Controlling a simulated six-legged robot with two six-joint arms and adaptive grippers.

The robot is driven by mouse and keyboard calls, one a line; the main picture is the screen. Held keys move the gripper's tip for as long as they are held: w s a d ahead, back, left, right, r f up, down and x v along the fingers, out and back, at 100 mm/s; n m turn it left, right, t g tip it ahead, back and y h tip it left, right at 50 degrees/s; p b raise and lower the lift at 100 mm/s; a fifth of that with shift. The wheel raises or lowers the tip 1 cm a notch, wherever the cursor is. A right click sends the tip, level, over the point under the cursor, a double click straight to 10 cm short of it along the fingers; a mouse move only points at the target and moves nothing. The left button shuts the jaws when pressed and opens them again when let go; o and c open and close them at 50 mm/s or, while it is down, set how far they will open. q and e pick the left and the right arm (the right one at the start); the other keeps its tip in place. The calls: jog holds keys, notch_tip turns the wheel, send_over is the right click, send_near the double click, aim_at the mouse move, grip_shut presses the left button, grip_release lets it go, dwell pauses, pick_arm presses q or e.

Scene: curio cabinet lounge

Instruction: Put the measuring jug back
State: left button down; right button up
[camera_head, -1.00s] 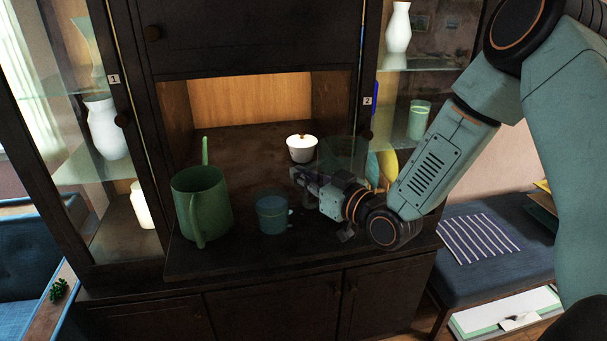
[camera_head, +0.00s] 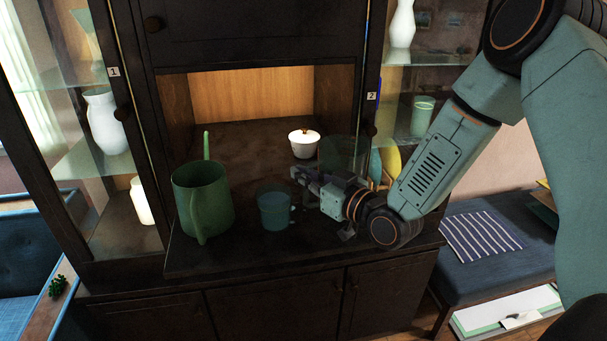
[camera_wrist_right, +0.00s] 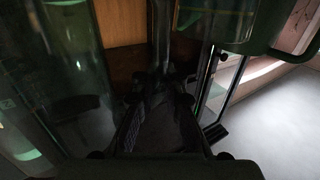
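Several vessels could be the measuring jug; I cannot tell which. A large green pitcher (camera_head: 203,205) stands upright on the left of the cabinet counter. A smaller translucent blue cup with a handle (camera_head: 274,210) stands to its right. A faint, see-through green vessel (camera_head: 343,152) shows just behind my right gripper (camera_head: 308,182). That gripper is low over the counter, pointing left, right of the blue cup. In the right wrist view its dark fingers (camera_wrist_right: 160,115) have a dim gap between them; whether they hold anything is unclear. My left gripper is out of view.
A white lidded bowl (camera_head: 304,144) stands farther back in the niche. Glass-fronted side compartments hold a white vase (camera_head: 105,124) on the left and a green glass (camera_head: 421,118) on the right. A dark bench (camera_head: 500,255) stands at the right.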

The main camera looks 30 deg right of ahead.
jog(key=shift+o, duration=1.3)
jog(key=shift+s+d+r, duration=0.1)
jog(key=shift+s+r, duration=0.05)
jog(key=shift+o, duration=0.9)
jog(key=shift+s, duration=0.15)
jog(key=shift+o, duration=0.7)
jog(key=shift+a, duration=0.2)
jog(key=shift+w, duration=0.2)
jog(key=shift+s+d, duration=0.25)
jog(key=shift+s, duration=0.05)
jog(key=v, duration=0.7)
jog(key=shift+a, duration=0.25)
jog(key=shift+w, duration=0.1)
